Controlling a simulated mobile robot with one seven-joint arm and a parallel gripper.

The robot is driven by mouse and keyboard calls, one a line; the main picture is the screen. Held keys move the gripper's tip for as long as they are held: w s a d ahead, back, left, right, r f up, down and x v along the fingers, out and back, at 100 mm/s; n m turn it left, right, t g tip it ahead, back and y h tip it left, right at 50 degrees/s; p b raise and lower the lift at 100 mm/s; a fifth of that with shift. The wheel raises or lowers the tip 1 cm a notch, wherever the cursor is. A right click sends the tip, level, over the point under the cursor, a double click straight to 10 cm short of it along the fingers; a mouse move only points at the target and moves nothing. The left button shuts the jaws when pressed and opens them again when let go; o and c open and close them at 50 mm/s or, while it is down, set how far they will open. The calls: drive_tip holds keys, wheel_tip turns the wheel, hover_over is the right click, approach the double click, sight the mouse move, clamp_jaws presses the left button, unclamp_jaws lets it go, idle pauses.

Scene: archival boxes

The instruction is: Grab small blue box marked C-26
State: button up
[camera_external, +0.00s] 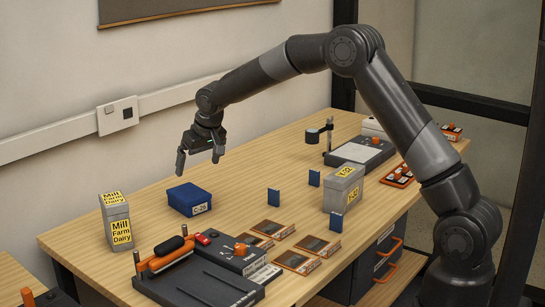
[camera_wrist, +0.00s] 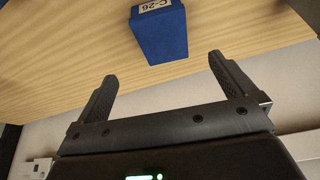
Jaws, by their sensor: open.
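The small blue box (camera_external: 190,199) with a white C-26 label sits on the wooden table, left of the middle in the external view. In the wrist view the blue box (camera_wrist: 161,36) is at the top centre, its C-26 label at the upper edge, and its far end is cut off. My gripper (camera_external: 199,166) is open and empty, above the table close behind the box in the external view. In the wrist view my gripper (camera_wrist: 162,68) has its fingers wide apart, with the box beyond and roughly between their tips, not touching them.
A grey Mill Farm Dairy box (camera_external: 116,222) stands left of the blue box. A grey box (camera_external: 343,188) stands on the right among small blue cards. A black device (camera_external: 205,270) and several flat orange-edged pieces (camera_external: 291,262) lie in front. The wall (camera_external: 60,90) is close behind.

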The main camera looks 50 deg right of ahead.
sight(189, 192)
drive_tip(key=shift+x, duration=1.1)
drive_tip(key=x, duration=1)
drive_tip(key=shift+w+a+f, duration=0.15)
drive_tip(key=shift+w+f, duration=0.05)
drive_tip(key=shift+w, duration=0.15)
drive_tip(key=shift+f, duration=0.25)
drive_tip(key=shift+c, duration=0.2)
drive_tip(key=c, duration=1.1)
